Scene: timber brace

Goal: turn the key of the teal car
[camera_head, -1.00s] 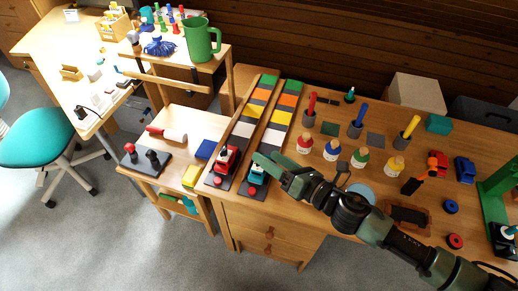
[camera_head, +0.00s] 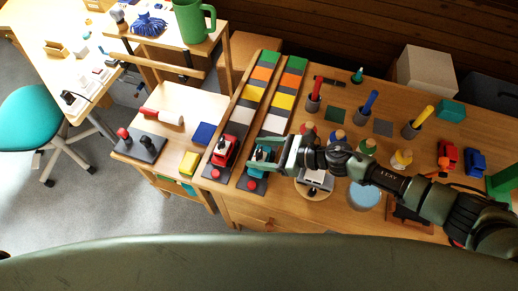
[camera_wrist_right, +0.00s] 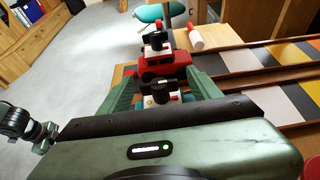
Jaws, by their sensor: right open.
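The teal car (camera_head: 259,155) sits at the near end of the right-hand striped track on the wooden bench, and my right gripper partly covers it. In the right wrist view a white and dark key piece (camera_wrist_right: 159,92) stands on top of the teal car, between the two green fingers. My right gripper (camera_head: 266,160) is open over the car, one finger on each side of the key; it also shows in the right wrist view (camera_wrist_right: 158,84). I cannot tell whether the fingers touch the key.
The red car (camera_head: 223,151), with a similar key on top, stands close beside on the left-hand track. Colored pegs in grey holders, such as the blue one (camera_head: 368,104), stand to the right. A yellow block (camera_head: 189,163) and a blue block (camera_head: 204,134) lie left of the tracks.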

